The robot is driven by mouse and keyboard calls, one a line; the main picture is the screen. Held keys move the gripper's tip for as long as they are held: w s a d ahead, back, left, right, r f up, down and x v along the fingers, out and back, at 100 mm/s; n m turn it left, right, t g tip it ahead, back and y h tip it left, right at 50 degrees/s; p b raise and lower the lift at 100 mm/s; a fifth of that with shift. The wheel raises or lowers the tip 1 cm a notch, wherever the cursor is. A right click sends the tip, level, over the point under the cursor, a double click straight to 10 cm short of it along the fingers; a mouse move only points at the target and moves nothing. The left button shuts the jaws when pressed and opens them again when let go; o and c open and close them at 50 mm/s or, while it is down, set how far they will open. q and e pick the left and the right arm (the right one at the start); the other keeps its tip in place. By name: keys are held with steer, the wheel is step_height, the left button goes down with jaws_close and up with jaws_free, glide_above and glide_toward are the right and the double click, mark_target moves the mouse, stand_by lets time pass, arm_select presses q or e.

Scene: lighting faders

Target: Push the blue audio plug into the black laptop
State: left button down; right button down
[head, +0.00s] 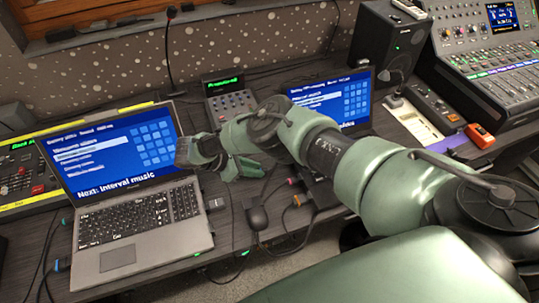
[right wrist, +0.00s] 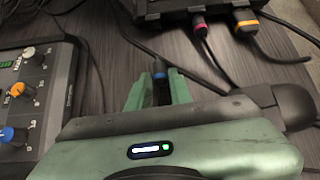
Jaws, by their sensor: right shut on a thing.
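The black laptop (head: 322,188) stands right of centre in the head view, its blue screen (head: 335,100) partly hidden behind my right arm. Its side edge (right wrist: 180,14) shows at the top of the right wrist view. My right gripper (head: 256,170) is low beside the laptop's left side. In the right wrist view my gripper (right wrist: 158,82) is shut on the blue audio plug (right wrist: 159,68). The plug points towards the laptop's edge, with a gap of table between them. The jaws hide most of the plug. My left gripper is not in view.
A pink plug (right wrist: 201,24) and an orange plug (right wrist: 245,18) sit at the black laptop's edge. A box with coloured knobs (right wrist: 25,95) is at the left of the wrist view. A grey laptop (head: 150,215) stands left; loose cables cross the table between the laptops.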

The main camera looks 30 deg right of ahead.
steer(key=shift+f, duration=0.1)
steer(key=shift+s+d+p, duration=0.15)
steer(key=shift+d+p, duration=0.25)
steer(key=shift+p, duration=0.05)
steer(key=shift+d+r, duration=0.2)
steer(key=shift+d, duration=0.15)
steer(key=shift+s+d+f+p, duration=0.1)
steer(key=shift+s+d+p, duration=0.1)
steer(key=shift+d+p, duration=0.35)
steer(key=shift+s+d+p, duration=0.15)
steer(key=shift+d+p, duration=0.15)
steer(key=shift+d, duration=0.3)
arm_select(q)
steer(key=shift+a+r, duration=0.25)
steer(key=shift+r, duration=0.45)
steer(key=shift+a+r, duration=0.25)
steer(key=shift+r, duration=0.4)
arm_select(e)
steer(key=shift+s+d+f, duration=0.1)
steer(key=shift+s+d, duration=0.05)
steer(key=shift+d, duration=0.55)
arm_select(q)
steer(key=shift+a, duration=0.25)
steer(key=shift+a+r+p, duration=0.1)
steer(key=shift+p, duration=0.25)
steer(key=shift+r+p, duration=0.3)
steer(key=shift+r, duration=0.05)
arm_select(e)
steer(key=shift+s+d, duration=0.2)
steer(key=shift+d, duration=0.65)
